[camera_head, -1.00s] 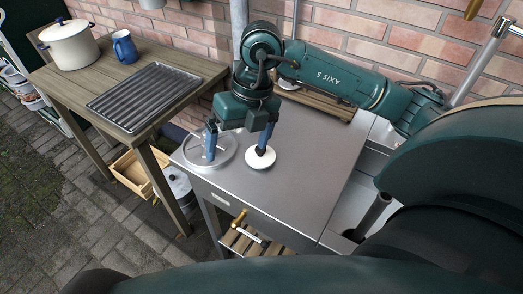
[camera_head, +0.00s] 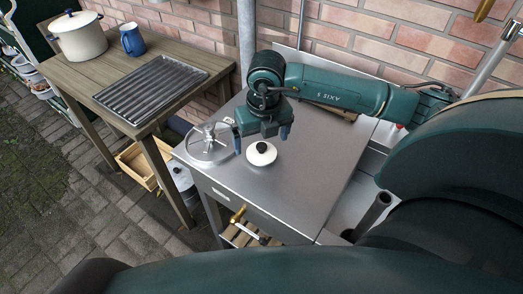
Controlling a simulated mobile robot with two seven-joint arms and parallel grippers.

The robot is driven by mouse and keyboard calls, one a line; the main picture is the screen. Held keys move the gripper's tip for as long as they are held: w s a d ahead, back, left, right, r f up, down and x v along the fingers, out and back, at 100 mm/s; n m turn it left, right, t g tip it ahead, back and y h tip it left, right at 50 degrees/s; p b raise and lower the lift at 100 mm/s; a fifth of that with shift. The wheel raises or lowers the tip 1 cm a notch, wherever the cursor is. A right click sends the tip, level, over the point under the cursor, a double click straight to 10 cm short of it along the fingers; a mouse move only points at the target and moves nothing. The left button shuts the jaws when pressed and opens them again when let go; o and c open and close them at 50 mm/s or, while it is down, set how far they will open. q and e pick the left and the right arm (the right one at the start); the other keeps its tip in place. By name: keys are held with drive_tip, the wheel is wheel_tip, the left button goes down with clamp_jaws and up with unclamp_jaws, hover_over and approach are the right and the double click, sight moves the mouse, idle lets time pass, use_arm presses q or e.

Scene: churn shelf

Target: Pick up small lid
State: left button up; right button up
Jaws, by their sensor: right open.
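The small lid (camera_head: 262,156) is a white disc with a dark knob, lying on the grey metal worktop (camera_head: 285,190). My right gripper (camera_head: 262,143) is open just behind and above it, with one blue finger on each side. It does not visibly hold the lid. A larger metal lid (camera_head: 209,150) with a raised handle lies to the left, close to the left finger. My left gripper is not in view.
A wooden table (camera_head: 165,105) at the left bears a ribbed metal tray (camera_head: 152,88), a cream pot (camera_head: 79,37) and a blue mug (camera_head: 132,40). The worktop's right part is clear.

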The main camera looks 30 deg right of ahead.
sight(261, 145)
drive_tip(key=shift+w+d+f, duration=0.1)
drive_tip(key=shift+f, duration=0.85)
drive_tip(key=shift+w+d+f, duration=0.1)
drive_tip(key=shift+f, duration=0.8)
drive_tip(key=c, duration=1.1)
drive_tip(key=shift+r, duration=0.1)
